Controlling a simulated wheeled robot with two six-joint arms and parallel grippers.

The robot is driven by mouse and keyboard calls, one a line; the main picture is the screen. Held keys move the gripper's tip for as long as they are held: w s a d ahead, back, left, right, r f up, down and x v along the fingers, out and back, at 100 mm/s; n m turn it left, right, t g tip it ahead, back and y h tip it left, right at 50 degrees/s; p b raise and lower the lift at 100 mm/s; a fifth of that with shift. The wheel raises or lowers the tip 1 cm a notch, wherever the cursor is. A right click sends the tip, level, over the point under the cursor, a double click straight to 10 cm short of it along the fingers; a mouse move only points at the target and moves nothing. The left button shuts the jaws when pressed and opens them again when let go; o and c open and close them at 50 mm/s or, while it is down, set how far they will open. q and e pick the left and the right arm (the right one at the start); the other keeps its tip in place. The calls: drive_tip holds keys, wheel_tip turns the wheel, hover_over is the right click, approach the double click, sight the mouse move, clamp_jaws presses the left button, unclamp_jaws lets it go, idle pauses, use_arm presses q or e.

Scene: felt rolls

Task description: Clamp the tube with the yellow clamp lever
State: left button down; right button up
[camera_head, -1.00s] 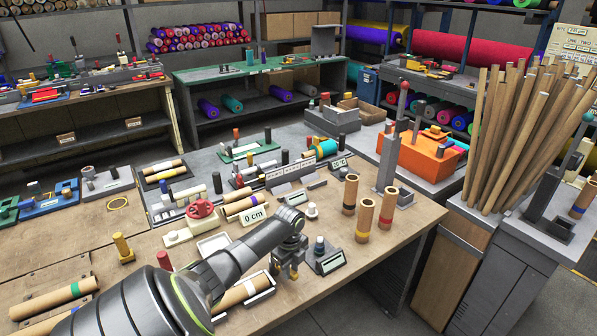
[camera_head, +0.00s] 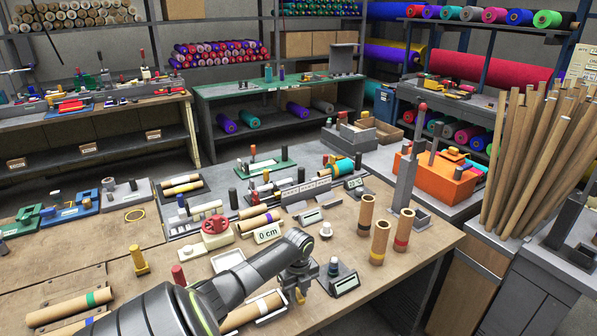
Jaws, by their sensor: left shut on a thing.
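My left gripper (camera_head: 297,286) comes in from the lower left, pointing down above the front of the workbench. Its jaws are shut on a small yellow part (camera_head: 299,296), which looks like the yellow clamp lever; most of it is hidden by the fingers. A brown cardboard tube (camera_head: 250,312) lies in a pale holder just left of the gripper, partly covered by my arm. I cannot tell whether the lever touches the tube. A separate yellow upright post (camera_head: 139,262) stands at left on the bench. My right gripper is not in view.
A small box with a dark knob (camera_head: 343,281) stands right beside the gripper. Banded upright tubes (camera_head: 380,242) stand farther right. A 0 cm sign (camera_head: 268,233) and a red handwheel (camera_head: 215,227) are behind my arm. A red post (camera_head: 178,275) stands close to it.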

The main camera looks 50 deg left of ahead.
use_arm(q)
drive_tip(key=c, duration=1.2)
unclamp_jaws()
wheel_tip(320, 180, up, 17)
drive_tip(key=b, duration=0.2)
drive_tip(key=shift+r, duration=0.2)
